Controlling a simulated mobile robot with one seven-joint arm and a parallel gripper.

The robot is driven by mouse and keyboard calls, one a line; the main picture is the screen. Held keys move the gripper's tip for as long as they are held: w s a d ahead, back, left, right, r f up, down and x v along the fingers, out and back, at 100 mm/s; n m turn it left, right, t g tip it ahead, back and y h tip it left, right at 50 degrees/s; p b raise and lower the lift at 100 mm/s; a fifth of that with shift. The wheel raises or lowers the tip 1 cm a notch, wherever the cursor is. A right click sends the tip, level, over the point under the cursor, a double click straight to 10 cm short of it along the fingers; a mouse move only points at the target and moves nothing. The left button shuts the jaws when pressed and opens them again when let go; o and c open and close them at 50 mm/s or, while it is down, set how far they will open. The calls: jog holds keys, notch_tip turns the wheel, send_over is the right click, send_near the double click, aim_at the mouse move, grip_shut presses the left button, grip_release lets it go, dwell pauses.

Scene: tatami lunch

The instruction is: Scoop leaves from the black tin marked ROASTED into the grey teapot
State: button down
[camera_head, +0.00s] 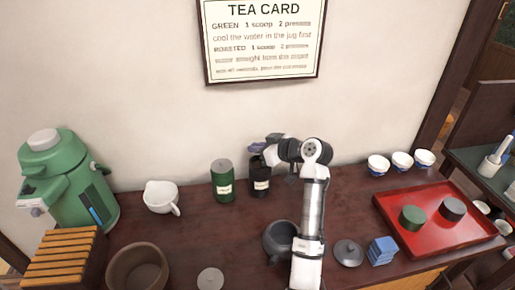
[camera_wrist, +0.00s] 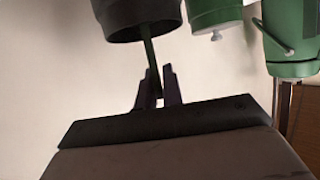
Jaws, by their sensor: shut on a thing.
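The black tin (camera_head: 260,181) stands on the dark counter against the wall, with a pale label too small to read. It also shows in the wrist view (camera_wrist: 125,12), where its dark rim faces my gripper. My gripper (camera_head: 258,150) is just above this tin, and its fingers (camera_wrist: 158,88) are shut on a thin green handle (camera_wrist: 150,54). The handle runs to the tin's mouth. Its far end and the leaves are hidden. The grey teapot (camera_head: 277,240) stands nearer on the counter, partly behind my arm.
A green tin (camera_head: 222,183) stands close left of the black tin. A white jug (camera_head: 160,197), green dispenser (camera_head: 64,180) and brown bowl (camera_head: 136,268) are further left. A grey lid (camera_head: 348,253), blue stack (camera_head: 381,251) and red tray (camera_head: 436,238) are right.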

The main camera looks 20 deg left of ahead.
jog(key=shift+r+p, duration=1.2)
jog(key=shift+r, duration=0.85)
dwell(1.5)
jog(key=shift+r+p, duration=1.4)
jog(key=shift+r, duration=0.95)
